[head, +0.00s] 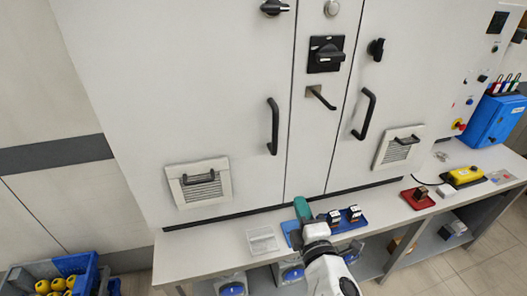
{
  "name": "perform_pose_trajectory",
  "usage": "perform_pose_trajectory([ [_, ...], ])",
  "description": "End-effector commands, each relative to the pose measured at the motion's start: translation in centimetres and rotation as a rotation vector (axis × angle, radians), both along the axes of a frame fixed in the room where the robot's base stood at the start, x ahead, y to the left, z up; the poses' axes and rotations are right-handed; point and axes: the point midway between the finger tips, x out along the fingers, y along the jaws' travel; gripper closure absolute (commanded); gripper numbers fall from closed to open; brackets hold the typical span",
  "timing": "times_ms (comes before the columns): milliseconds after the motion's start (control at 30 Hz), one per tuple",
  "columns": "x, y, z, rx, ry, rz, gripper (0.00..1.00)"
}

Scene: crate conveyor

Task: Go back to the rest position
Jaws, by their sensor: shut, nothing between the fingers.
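My gripper (302,209) shows as a teal end piece on my white and dark arm. It is at the bottom centre of the head view, over or beside the left part of a blue tray (347,228) on the bench. The gripper is shut with nothing held. Its fingertips are small and partly hidden by my wrist.
The grey bench (205,245) runs below a large white cabinet (190,90) with protruding handles. A clear tray (262,241), a red tray (417,199), a yellow box (465,176) and a blue case (495,120) stand on it. A blue crate (88,264) with yellow items is at lower left.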

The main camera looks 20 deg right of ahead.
Motion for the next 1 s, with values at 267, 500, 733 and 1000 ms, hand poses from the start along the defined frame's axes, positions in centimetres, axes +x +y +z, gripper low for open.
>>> perform_pose_trajectory([
  [267,-1.8,-3.4,-1.6,0.157,0.070,-0.124,1.00],
  [500,-9.9,-10.5,-8.6,0.640,0.324,-0.495,1.00],
  [733,-20.5,-11.0,-14.9,1.045,0.644,-0.825,1.00],
  [1000,-30.2,-7.9,-17.0,1.270,0.976,-1.073,1.00],
])
